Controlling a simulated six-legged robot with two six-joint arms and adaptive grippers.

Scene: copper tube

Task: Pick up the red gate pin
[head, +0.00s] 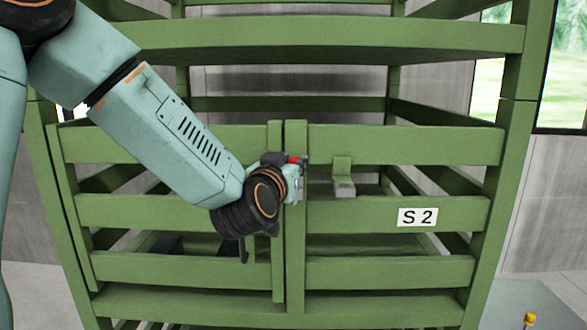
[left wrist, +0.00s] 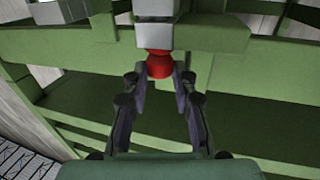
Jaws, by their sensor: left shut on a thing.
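In the left wrist view the red pin (left wrist: 159,64) is between my fingertips, just under a grey metal block (left wrist: 156,33). My left gripper (left wrist: 159,75) is shut on the pin. In the head view my left gripper (head: 283,160) is at the latch, mostly hidden behind my wrist. The pin's shaft is hidden, so I cannot tell how far it sits in the latch. My right gripper is not in view.
The green slatted gate (head: 400,218) carries a white "S 2" label (head: 417,217). A grey bracket (head: 343,188) sits on the right leaf, right of the latch. A green top beam (head: 330,35) crosses above. A yellow-topped item (head: 529,318) stands at the lower right.

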